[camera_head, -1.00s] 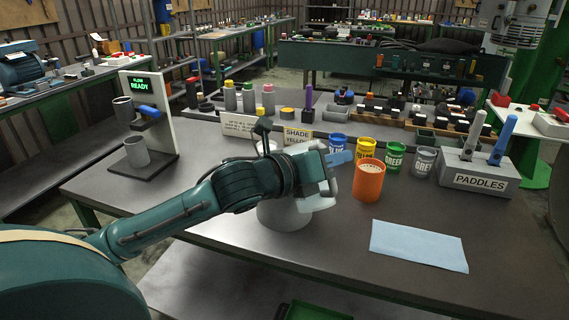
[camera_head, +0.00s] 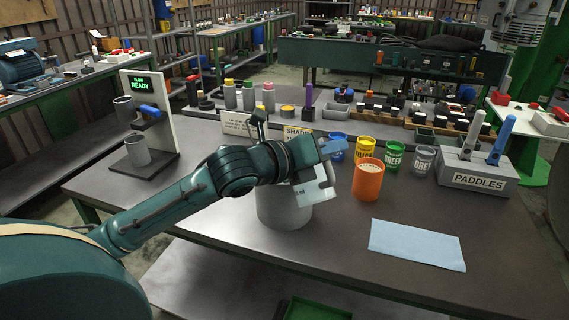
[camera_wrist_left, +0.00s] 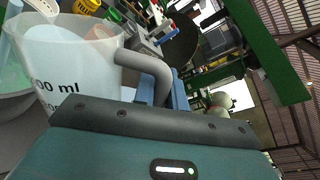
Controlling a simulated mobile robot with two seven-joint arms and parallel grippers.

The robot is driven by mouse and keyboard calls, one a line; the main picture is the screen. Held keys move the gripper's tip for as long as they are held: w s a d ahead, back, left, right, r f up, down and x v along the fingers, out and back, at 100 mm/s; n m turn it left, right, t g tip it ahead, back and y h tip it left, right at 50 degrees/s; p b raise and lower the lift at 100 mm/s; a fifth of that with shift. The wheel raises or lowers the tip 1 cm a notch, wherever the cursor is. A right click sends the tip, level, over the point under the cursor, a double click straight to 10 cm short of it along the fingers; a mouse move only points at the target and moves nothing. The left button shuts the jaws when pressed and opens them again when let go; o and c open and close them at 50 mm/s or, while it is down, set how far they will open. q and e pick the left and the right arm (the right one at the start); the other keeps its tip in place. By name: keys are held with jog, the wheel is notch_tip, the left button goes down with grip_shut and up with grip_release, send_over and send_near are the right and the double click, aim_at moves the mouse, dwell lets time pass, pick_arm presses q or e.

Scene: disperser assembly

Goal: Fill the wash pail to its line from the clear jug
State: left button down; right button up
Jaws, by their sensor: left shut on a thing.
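The wash pail, a pale grey round vessel (camera_head: 283,210), stands on the bench below my left gripper (camera_head: 333,150). The gripper is shut on the handle of the clear jug (camera_head: 318,192). The jug is tilted, held above the pail's right side, and covers part of its rim. In the left wrist view the jug (camera_wrist_left: 75,65) shows "ml" markings, and its grey handle (camera_wrist_left: 150,68) runs to the gripper. A grey rim, likely the pail's (camera_wrist_left: 14,108), shows beyond the jug. My right gripper is out of view.
An orange cup (camera_head: 368,182) stands just right of the jug, with blue, yellow, green and grey tins behind it. A paddle holder (camera_head: 478,176) is at the right. A blue cloth (camera_head: 417,245) lies in front. A stand reading "READY" (camera_head: 148,120) is at the left.

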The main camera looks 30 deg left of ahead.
pick_arm(q)
jog(key=shift+w+a+r, duration=0.1)
jog(key=shift+r, duration=0.3)
jog(key=shift+a+r+n+p, duration=0.1)
jog(key=shift+n+p, duration=0.2)
jog(key=shift+p, duration=0.05)
jog(key=shift+w+a+n, duration=0.25)
jog(key=shift+a+n, duration=0.05)
jog(key=shift+n, duration=0.2)
dwell(0.4)
jog(key=shift+w+a+n, duration=0.15)
jog(key=shift+a+n, duration=0.15)
jog(key=shift+n, duration=0.2)
dwell(1.4)
